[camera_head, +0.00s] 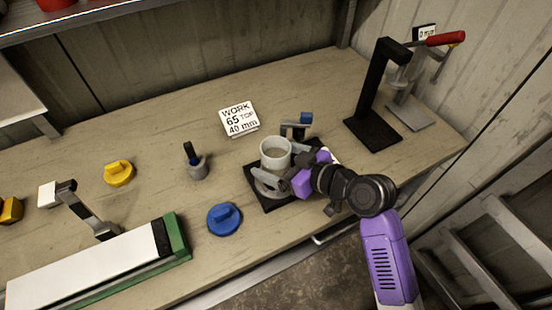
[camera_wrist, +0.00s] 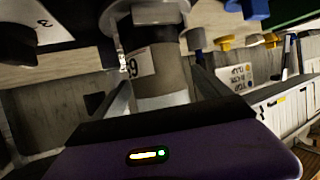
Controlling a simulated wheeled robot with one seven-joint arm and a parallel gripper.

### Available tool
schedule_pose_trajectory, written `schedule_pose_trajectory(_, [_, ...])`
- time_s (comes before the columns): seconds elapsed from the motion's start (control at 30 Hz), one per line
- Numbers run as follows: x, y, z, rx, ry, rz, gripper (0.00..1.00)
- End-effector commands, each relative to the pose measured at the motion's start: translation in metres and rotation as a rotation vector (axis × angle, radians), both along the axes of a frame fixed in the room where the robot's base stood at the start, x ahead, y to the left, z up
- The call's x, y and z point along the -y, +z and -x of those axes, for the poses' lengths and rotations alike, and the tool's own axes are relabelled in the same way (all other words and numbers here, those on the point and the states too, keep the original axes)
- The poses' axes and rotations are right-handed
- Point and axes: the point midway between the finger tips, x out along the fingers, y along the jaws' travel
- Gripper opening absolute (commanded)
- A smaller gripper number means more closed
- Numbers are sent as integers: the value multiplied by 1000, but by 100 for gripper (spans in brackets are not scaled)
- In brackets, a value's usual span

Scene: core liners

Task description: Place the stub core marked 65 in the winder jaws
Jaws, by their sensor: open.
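A pale grey, hollow core (camera_head: 275,150) stands upright over the winder's black base (camera_head: 257,190) in the head view. In the wrist view the core (camera_wrist: 172,72) carries a white label, partly covered, with one digit that looks like an upside-down 6; the rest is unreadable. My gripper (camera_head: 274,174) reaches in from the right, low around the core. In the wrist view my gripper (camera_wrist: 160,80) is open, with one finger on each side of the core. Grey winder parts (camera_wrist: 153,14) show at the core's far end. How the jaws meet the core is hidden.
A blue knobbed disc (camera_head: 224,217), a grey cylinder (camera_head: 197,167) and a yellow knobbed disc (camera_head: 118,172) lie leftward. A black stand (camera_head: 374,130) rises at right. A green-edged white slab (camera_head: 95,268) lies front left.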

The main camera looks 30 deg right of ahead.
Motion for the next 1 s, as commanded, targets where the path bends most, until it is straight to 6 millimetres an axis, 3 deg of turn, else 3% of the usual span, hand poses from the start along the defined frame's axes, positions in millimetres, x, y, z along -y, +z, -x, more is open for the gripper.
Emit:
schedule_pose_trajectory(0.17, [6,7,12,1,-2,-1,87])
schedule_pose_trajectory(0.63, [37,41,88,0,-2,0,87])
schedule_pose_trajectory(1.0, [43,48,103,0,1,0,87])
